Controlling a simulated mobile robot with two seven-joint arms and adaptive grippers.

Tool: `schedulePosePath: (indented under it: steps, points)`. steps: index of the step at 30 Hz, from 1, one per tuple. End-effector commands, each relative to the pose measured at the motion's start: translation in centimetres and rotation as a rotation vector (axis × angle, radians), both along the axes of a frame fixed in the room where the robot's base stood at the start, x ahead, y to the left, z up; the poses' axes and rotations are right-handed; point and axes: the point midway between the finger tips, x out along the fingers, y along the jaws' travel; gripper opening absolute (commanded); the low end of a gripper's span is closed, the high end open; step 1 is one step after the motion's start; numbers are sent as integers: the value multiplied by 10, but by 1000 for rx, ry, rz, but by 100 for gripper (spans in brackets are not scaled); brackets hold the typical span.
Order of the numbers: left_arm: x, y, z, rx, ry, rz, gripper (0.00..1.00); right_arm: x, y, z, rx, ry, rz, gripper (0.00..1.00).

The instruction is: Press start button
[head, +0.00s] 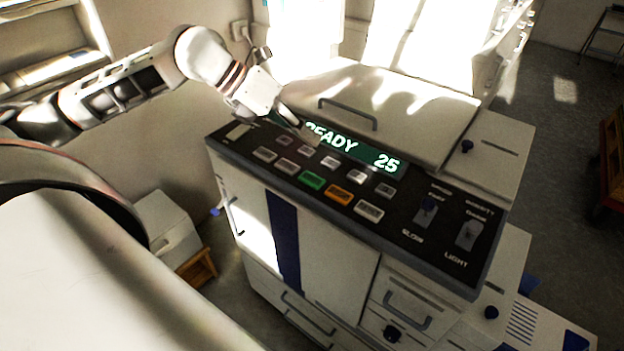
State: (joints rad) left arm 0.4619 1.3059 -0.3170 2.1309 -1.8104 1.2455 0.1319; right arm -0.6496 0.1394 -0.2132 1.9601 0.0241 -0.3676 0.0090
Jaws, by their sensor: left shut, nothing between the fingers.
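A large white copier (325,260) stands in front of me in the head view. Its dark control panel (395,235) carries a green-lit display (350,149) reading "READY 25", its left end covered by my gripper. Below the display are rows of small buttons. A green button (312,180), likely the start button, sits in the front row, with an orange button (339,194) to its right. My left gripper (308,136) is shut and empty over the display's left part, up and behind the green button. I cannot tell whether it touches the panel. My right gripper is not in view.
The copier's lid with a handle (347,113) rises behind the panel. Two slider switches (426,212) are at the panel's right. The space above the front button row is clear.

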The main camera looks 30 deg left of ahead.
Motion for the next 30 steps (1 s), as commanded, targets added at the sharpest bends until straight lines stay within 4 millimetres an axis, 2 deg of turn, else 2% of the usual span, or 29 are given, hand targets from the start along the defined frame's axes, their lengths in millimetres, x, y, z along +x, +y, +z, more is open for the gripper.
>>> schedulePosePath:
  steps: [16,21,30]
  points:
    - [0,0,-72,0,3,-1,0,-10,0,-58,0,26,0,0]
    - [0,0,-80,0,2,0,0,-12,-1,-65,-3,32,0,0]
    - [0,0,-78,-1,0,-1,0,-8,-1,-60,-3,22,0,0]
